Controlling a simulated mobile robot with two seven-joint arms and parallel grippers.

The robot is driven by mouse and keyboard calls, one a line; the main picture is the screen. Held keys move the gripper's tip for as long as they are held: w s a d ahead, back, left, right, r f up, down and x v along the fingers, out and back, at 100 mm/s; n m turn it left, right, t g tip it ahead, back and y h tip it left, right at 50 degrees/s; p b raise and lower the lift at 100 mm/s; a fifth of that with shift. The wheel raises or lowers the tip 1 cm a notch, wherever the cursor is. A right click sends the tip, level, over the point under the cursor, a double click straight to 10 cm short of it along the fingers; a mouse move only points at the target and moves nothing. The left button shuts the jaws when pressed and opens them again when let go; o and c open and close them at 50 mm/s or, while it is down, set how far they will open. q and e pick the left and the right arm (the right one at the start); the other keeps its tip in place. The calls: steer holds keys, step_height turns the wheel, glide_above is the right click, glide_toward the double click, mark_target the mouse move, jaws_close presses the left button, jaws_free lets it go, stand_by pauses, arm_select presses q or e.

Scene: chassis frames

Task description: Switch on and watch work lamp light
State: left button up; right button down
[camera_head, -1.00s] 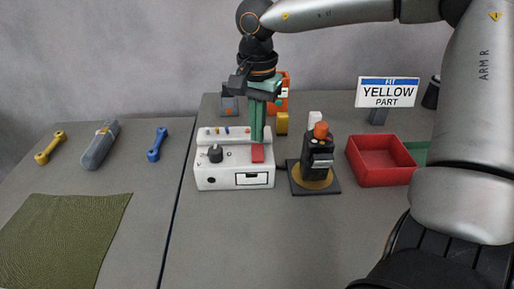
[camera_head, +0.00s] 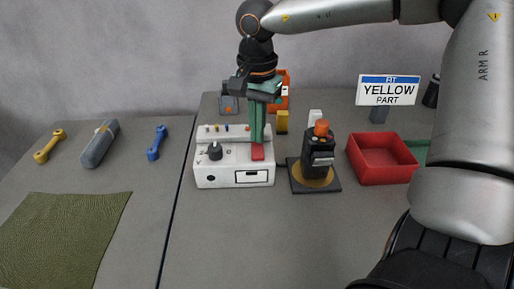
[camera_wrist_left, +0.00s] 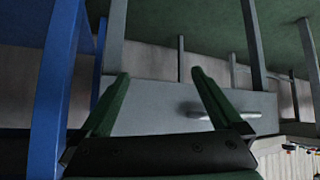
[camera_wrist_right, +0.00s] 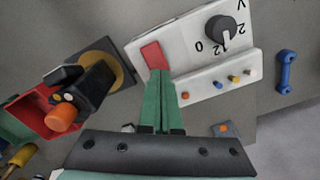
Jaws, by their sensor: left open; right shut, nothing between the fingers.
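A white power box (camera_head: 220,176) stands on the grey table, with a red rocker switch (camera_head: 257,153) on top and a black knob (camera_head: 215,151). In the right wrist view the knob (camera_wrist_right: 220,29) sits by marks 0, 12 and 24. My right gripper (camera_head: 257,141) is shut and empty, pointing down with its tips at the red switch (camera_wrist_right: 152,55); I cannot tell whether they press it. A black device with an orange cap (camera_head: 321,128), perhaps the work lamp, stands on a dark base right of the box; no glow shows. My left gripper (camera_wrist_left: 161,76) is open and empty, away from the worktop.
A red tray (camera_head: 384,176) and a "YELLOW PART" sign (camera_head: 388,90) are at the right. An orange bin (camera_head: 284,88) and a yellow block (camera_head: 282,122) stand behind the box. Wrenches, a grey tool (camera_head: 99,145) and a green mat (camera_head: 62,235) lie at the left.

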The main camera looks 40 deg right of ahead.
steer(key=shift+f+b, duration=0.45)
steer(key=shift+f, duration=0.15)
steer(key=shift+r, duration=0.1)
steer(key=shift+r+p, duration=2.9)
steer(key=shift+r, duration=0.55)
steer(key=shift+r, duration=0.1)
